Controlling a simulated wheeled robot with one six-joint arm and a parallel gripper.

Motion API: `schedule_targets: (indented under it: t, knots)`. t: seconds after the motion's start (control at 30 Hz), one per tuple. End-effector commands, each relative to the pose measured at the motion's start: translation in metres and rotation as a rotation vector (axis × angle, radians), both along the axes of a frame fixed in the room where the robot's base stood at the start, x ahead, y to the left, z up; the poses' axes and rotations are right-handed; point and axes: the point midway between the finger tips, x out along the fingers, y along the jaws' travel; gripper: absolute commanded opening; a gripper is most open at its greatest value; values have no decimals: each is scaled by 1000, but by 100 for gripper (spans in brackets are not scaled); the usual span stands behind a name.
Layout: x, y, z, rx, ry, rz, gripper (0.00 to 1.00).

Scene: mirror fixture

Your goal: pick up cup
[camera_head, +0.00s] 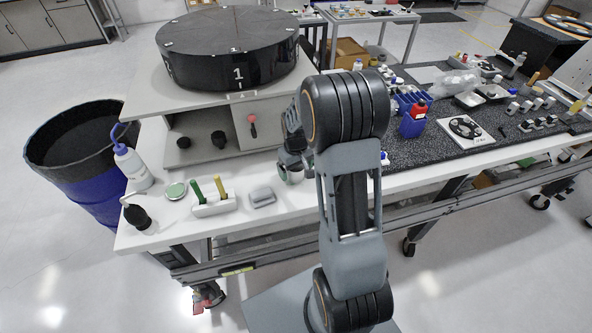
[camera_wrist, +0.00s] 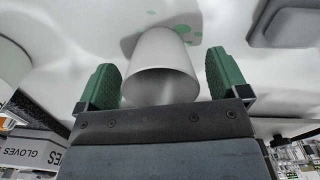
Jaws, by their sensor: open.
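The cup (camera_wrist: 160,65) is a pale grey-white cylinder in the wrist view, between the two green fingers of my gripper (camera_wrist: 162,62). A gap shows between the cup and each finger, so my gripper is open around it and not closed on it. In the head view my gripper (camera_head: 291,166) is low at the white table's front part, left of my arm link. A small pale round shape there seems to be the cup (camera_head: 291,176), mostly hidden by my gripper.
Left of my gripper are a grey block (camera_head: 262,197), a holder with green and yellow handles (camera_head: 213,207), a round green-topped dish (camera_head: 175,191) and a white squeeze bottle (camera_head: 133,168). A grey shelf with a black turntable (camera_head: 228,48) stands behind. Dark mat with many items lies right.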

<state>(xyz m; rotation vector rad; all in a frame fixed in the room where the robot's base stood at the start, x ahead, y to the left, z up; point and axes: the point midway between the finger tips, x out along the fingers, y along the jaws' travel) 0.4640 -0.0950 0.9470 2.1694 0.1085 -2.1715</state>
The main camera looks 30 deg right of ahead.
Motion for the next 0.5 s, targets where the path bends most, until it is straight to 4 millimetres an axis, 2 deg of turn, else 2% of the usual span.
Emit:
schedule_targets:
  t: [0.2, 0.47, 0.5]
  knots:
    - [0, 0, -18, 0, 0, 0, 93]
    - [0, 0, -19, 0, -1, 0, 93]
    - [0, 0, -19, 0, -1, 0, 89]
